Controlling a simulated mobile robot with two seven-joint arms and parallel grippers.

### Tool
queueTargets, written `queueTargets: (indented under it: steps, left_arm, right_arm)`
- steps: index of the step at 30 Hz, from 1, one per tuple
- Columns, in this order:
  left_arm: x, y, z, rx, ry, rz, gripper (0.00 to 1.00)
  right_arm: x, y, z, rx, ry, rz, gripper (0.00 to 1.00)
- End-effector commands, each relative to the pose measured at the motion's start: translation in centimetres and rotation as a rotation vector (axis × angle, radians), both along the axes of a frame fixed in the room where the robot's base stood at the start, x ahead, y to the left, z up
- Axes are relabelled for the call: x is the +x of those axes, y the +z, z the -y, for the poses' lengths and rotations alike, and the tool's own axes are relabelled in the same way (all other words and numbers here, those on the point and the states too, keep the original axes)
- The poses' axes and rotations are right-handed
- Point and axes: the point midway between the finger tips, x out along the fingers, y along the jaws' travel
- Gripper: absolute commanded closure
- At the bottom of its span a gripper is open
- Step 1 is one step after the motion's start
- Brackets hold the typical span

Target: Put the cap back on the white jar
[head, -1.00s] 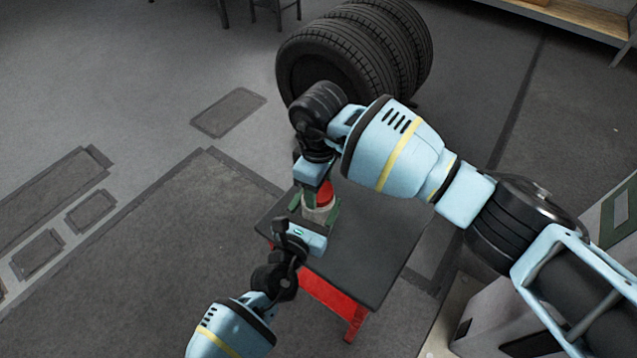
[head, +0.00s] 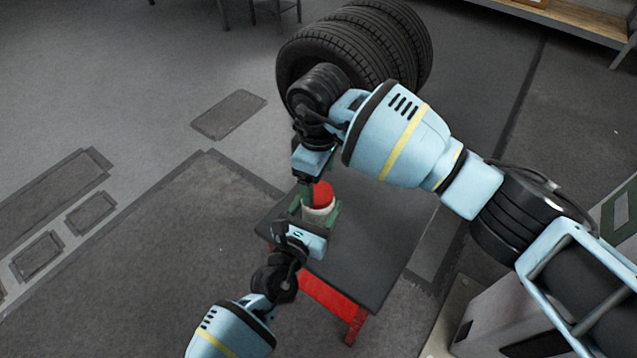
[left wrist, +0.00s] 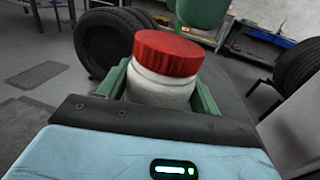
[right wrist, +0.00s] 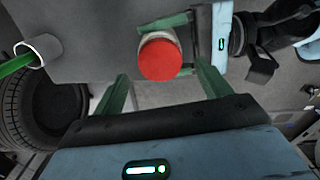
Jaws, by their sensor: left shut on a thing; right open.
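The cap also shows from above in the right wrist view (right wrist: 160,60). My right gripper (right wrist: 161,72) is open and empty, with its fingers spread on either side of the cap and apart from it. In the head view, my right gripper partly covers the cap (head: 323,193).
The dark table top (head: 375,240) on a red frame is mostly clear. A whitish cup (right wrist: 42,48) with a green thing in it shows at the left of the right wrist view.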

Motion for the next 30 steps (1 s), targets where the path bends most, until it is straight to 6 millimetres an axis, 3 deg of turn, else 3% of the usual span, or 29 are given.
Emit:
queueTargets:
  steps: [4,17,30]
  left_arm:
    - [0.0,0.0,0.0,0.001,0.0,0.0,1.0]
    - [0.0,0.0,0.0,0.0,0.0,-0.001,1.0]
    - [0.0,0.0,0.0,0.0,0.0,-0.001,1.0]
  right_arm:
    - [0.0,1.1,0.0,0.0,0.0,0.001,0.23]
    - [0.0,1.1,0.0,-0.001,0.066,0.001,0.26]
    - [0.1,1.7,0.0,-0.002,0.731,0.004,0.26]
